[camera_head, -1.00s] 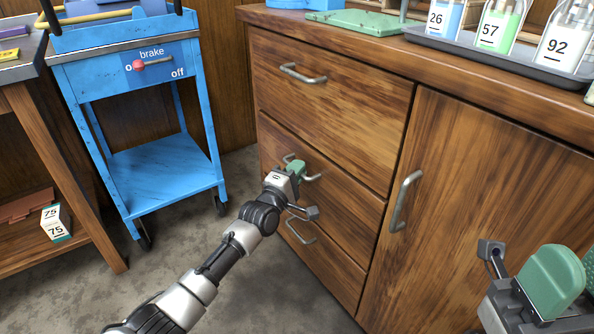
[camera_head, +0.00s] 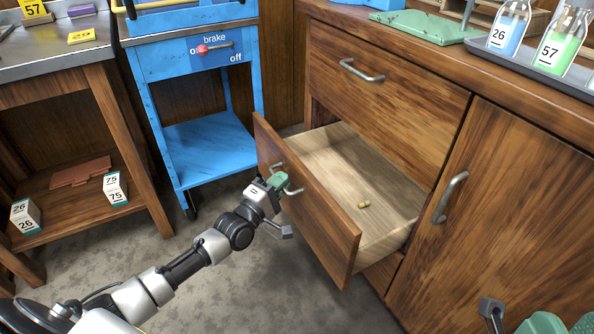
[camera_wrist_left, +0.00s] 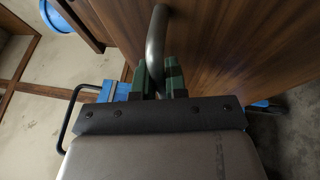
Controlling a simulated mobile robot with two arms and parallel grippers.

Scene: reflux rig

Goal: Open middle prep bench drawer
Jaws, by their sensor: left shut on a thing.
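The middle prep bench drawer (camera_head: 320,215) stands well open in the head view, its light wooden inside showing. A small yellowish piece (camera_head: 364,204) lies on its floor. My left gripper (camera_head: 279,181) is shut on the drawer's metal handle (camera_head: 293,191). In the left wrist view the green fingers of the gripper (camera_wrist_left: 159,78) close around the handle bar (camera_wrist_left: 156,45). My right gripper (camera_head: 550,325) shows only in part at the lower right corner, with green pads; its fingertips are cut off by the picture edge.
The top drawer (camera_head: 385,95) and the cupboard door (camera_head: 490,215) are shut. A blue cart (camera_head: 212,150) stands left of the open drawer. A side table (camera_head: 90,82) stands further left. Flasks on a tray (camera_head: 545,75) stand on the bench top. Grey floor lies open in front.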

